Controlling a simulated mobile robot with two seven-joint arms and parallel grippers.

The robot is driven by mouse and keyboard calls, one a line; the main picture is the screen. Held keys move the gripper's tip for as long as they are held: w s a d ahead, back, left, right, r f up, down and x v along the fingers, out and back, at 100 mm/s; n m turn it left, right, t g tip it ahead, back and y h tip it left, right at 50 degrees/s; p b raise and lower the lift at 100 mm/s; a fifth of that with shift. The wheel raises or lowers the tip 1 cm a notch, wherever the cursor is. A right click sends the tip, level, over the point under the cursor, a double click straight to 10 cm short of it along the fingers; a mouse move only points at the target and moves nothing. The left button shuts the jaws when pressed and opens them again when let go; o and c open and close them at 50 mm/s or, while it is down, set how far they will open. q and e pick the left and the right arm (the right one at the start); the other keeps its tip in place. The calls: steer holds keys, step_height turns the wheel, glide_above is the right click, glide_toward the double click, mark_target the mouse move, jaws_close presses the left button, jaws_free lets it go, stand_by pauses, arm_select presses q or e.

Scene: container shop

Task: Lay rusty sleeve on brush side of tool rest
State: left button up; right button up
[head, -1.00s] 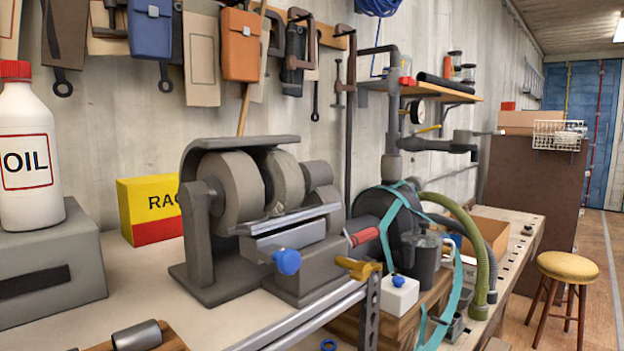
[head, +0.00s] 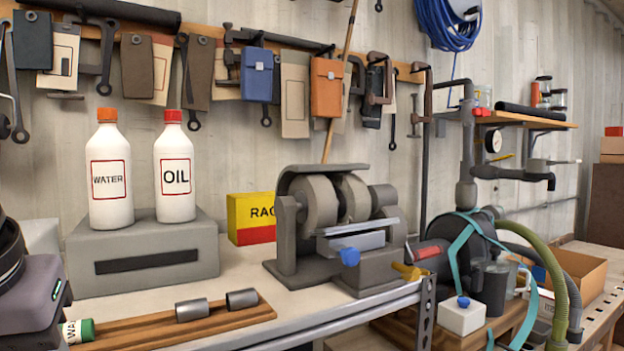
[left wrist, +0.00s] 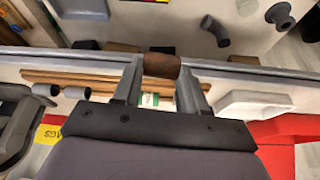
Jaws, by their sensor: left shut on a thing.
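In the left wrist view, my left gripper (left wrist: 161,82) is shut on the rusty sleeve (left wrist: 162,65), a short brown cylinder held across the fingertips. In the head view only dark parts of my left arm show at the left edge; its fingertips and the sleeve are out of frame. The tool rest (head: 351,245) is a grey ledge in front of the two wheels of the bench grinder (head: 318,202), at mid-picture, well right of my left arm. I cannot tell which wheel is the brush. My right gripper is in neither view.
A wooden board (head: 146,333) with two grey sleeves (head: 193,309) lies at the front left. Water (head: 108,176) and oil (head: 174,172) bottles stand on a grey block (head: 145,266). A yellow-red rag box (head: 250,219) is left of the grinder. A hose and black drum stand right.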

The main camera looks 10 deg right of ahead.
arm_select(q)
steer(key=a+f+m, duration=0.1)
steer(key=a+f, duration=0.1)
steer(key=f, duration=0.8)
steer(key=a+f, duration=0.3)
steer(key=f, duration=0.8)
steer(key=shift+s+f+m+h, duration=0.3)
steer(key=shift+s+m+h, duration=0.1)
